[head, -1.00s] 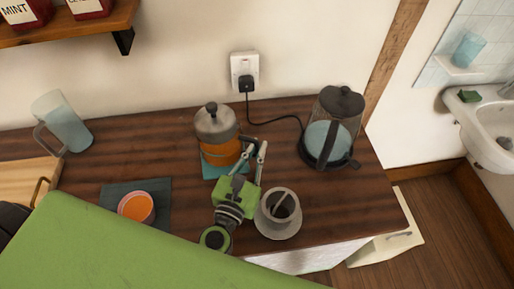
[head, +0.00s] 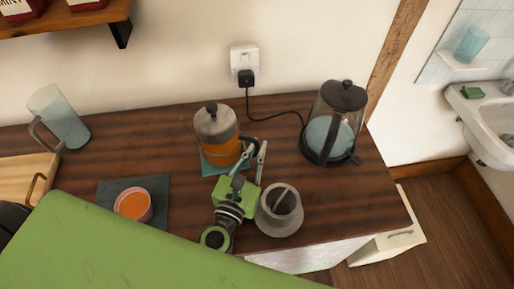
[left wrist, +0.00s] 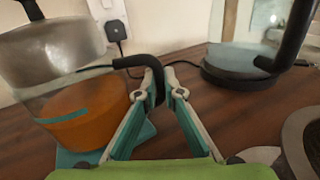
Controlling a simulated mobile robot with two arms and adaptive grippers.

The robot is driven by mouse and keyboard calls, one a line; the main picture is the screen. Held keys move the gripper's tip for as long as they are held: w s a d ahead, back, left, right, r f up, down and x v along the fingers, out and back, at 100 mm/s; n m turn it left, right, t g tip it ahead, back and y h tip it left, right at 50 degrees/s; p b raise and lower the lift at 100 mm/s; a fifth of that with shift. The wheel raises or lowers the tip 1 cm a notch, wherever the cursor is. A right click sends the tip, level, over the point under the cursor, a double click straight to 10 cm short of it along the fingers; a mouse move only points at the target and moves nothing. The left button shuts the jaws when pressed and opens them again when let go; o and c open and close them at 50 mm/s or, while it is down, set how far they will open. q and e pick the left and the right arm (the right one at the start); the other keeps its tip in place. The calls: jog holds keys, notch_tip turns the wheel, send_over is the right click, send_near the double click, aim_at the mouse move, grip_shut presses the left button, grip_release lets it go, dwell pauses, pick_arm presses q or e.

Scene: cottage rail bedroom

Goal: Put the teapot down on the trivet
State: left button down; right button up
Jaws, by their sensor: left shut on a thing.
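The teapot (head: 220,140) has a grey lid and upper band, and orange tea shows through its clear lower body. It stands upright over a teal trivet (head: 214,169), whose edges show around its base. I cannot tell whether a thin gap is left beneath it. The left wrist view shows the teapot (left wrist: 80,105) at left, with the trivet (left wrist: 143,135) under it. My left gripper (head: 256,153) is shut on the teapot's dark curved handle (left wrist: 143,62), in front and to the right of the body. My right gripper is not in view.
An orange-filled bowl (head: 133,207) sits on a dark mat (head: 160,185). A glass jug (head: 62,118) stands left. Bare wood lies left of the teapot.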

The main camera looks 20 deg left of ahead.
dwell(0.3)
pick_arm(q)
jog(key=c, duration=2.1)
grip_release()
jog(key=shift+f, duration=0.2)
jog(key=s, duration=1.2)
jog(key=shift+a+r, duration=0.2)
